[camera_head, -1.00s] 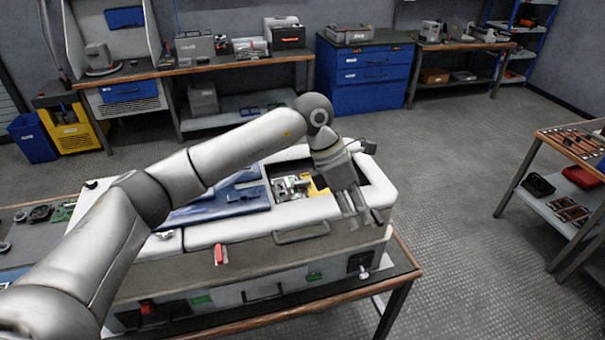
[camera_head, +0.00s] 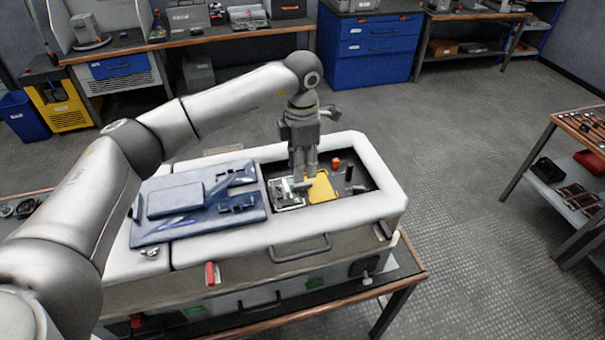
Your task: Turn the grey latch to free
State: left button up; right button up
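A white-topped capacitor bank (camera_head: 393,193) stands on a table, with a recessed bay open on its right side. In the bay are a green circuit board (camera_head: 287,198), a yellow panel (camera_head: 321,189), a small orange part (camera_head: 336,162) and dark posts (camera_head: 349,173). My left gripper (camera_head: 303,179) points down into the bay, its fingertips close together over the edge between the board and the yellow panel. Its fingers hide part of that edge. I cannot make out the grey latch for certain; a small grey piece shows at the fingertips. My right gripper is not in view.
A blue cover (camera_head: 195,203) lies on the left of the white top. A red lever (camera_head: 210,273) and a grey handle (camera_head: 300,248) are on the front. A tool cart (camera_head: 571,180) stands at the right, with free floor between.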

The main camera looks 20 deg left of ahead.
aim_at(302, 184)
pick_arm(q)
notch_tip(302, 184, down, 3)
jog(key=shift+w+f+p, duration=0.15)
jog(key=shift+p, duration=0.35)
notch_tip(302, 184, down, 3)
jog(key=shift+w+r+p, duration=0.15)
jog(key=shift+r+p, duration=0.05)
jog(key=shift+p, duration=0.15)
jog(key=shift+f, duration=0.1)
jog(key=shift+c, duration=0.5)
jog(key=c, duration=0.4)
grip_shut()
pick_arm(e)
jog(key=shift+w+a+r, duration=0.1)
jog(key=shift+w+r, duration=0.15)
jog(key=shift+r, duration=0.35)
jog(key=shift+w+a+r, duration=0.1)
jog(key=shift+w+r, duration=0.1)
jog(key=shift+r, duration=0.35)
